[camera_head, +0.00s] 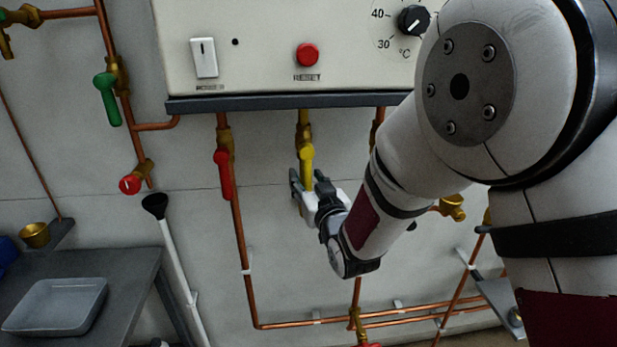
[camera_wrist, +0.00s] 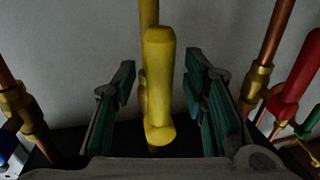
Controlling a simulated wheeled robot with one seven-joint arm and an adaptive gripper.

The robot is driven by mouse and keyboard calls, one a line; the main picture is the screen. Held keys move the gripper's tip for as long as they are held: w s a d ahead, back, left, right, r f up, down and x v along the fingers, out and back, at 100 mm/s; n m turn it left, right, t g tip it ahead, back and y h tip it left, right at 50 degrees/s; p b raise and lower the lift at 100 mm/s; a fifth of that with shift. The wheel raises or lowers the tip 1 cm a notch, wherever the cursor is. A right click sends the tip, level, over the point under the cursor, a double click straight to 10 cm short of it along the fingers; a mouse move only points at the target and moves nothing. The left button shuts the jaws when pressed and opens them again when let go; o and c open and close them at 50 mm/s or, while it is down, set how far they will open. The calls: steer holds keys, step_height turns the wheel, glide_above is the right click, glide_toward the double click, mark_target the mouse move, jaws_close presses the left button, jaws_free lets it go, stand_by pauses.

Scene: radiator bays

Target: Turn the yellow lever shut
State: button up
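The yellow lever (camera_head: 307,167) hangs below the boiler on a yellow pipe with a brass fitting. It points down, along the pipe. My gripper (camera_head: 313,187) is at the lever's lower part. In the wrist view, the yellow lever (camera_wrist: 158,85) stands between the two fingers of my gripper (camera_wrist: 163,105), with a gap on each side. The fingers are open and do not appear to touch it. The lever's lower end is partly hidden by the gripper in the head view.
A red lever (camera_head: 223,175) hangs on the copper pipe to the left. A green lever (camera_head: 107,98) and a red knob (camera_head: 130,184) are farther left. The white boiler (camera_head: 270,50) is above. A grey table (camera_head: 130,275) with a tray (camera_head: 57,306) stands lower left.

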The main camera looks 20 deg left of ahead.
steer(key=shift+w+a, duration=0.3)
steer(key=shift+c, duration=0.4)
jaws_close()
